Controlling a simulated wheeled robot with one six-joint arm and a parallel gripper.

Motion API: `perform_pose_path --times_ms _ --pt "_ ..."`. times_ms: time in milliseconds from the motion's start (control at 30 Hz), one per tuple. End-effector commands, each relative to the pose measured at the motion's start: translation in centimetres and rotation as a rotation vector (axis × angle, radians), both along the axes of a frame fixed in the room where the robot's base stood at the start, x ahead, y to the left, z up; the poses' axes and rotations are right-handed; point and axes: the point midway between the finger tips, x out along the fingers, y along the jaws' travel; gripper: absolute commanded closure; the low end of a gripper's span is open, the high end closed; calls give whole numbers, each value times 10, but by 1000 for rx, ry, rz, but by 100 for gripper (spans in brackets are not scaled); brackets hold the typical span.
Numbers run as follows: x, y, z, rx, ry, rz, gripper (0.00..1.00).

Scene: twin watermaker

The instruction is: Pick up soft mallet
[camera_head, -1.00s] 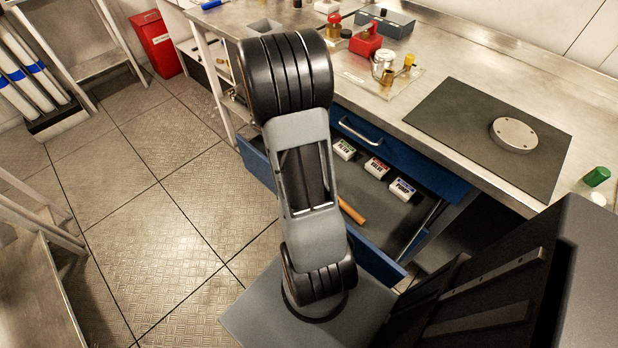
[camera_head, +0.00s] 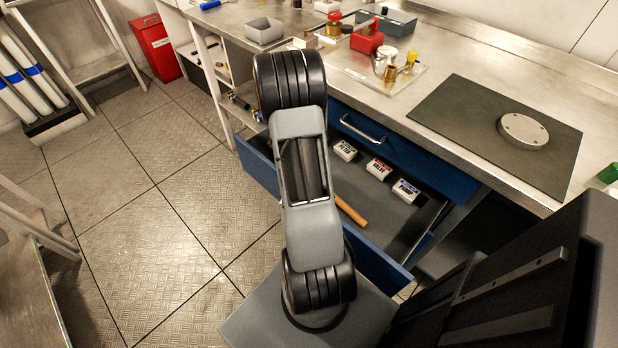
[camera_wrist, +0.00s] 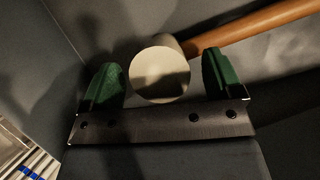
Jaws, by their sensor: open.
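The soft mallet lies in the open drawer (camera_head: 395,232). In the wrist view its pale round head (camera_wrist: 160,74) shows end-on, and its orange-brown wooden handle (camera_wrist: 256,27) runs off to the upper right. In the head view only part of the handle (camera_head: 350,211) shows; my arm hides the head. My gripper (camera_wrist: 163,82) is open, with one green finger on each side of the mallet head in the wrist view. I cannot tell whether the fingers touch it or how deep they reach. My gripper is hidden in the head view.
Several small labelled boxes (camera_head: 378,168) lie along the back of the drawer. The bench above holds a dark mat (camera_head: 470,115) with a round metal disc (camera_head: 523,131), a red block (camera_head: 366,41) and a grey bin (camera_head: 265,31). The drawer walls lie close around my gripper.

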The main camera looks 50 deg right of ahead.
Motion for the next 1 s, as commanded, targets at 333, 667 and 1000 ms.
perform_pose_path --times_ms 333,667,1000 --pt "0 -1 -3 0 0 0 19" --pt "0 -1 -3 0 0 0 51" --pt "0 -1 -3 0 0 0 84"
